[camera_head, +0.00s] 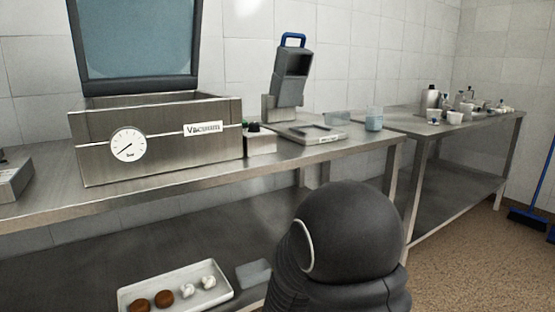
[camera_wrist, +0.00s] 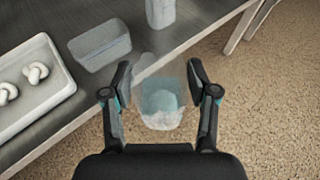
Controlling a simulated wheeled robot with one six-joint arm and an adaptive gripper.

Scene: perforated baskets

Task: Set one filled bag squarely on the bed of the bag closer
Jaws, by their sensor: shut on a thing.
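My gripper (camera_wrist: 158,74) is shut on a clear bag (camera_wrist: 162,108) with pale, bluish contents, seen in the wrist view. The bag hangs between the fingers, over the floor just beyond the shelf edge. In the head view, a grey device with a raised arm and blue handle (camera_head: 291,68) looks like the bag closer. Its low, flat bed (camera_head: 333,138) lies in front, on the upper table, and looks clear. My gripper and the bag are hidden in the head view, where my dark arm blocks the lower middle.
A steel vacuum chamber (camera_head: 90,150) with its lid up stands left of the closer. A clear container (camera_head: 374,119) stands right of the bed. Below, a white tray (camera_head: 205,296) holds brown and white pieces, beside a translucent box (camera_wrist: 100,44). A second table (camera_head: 470,127) stands right.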

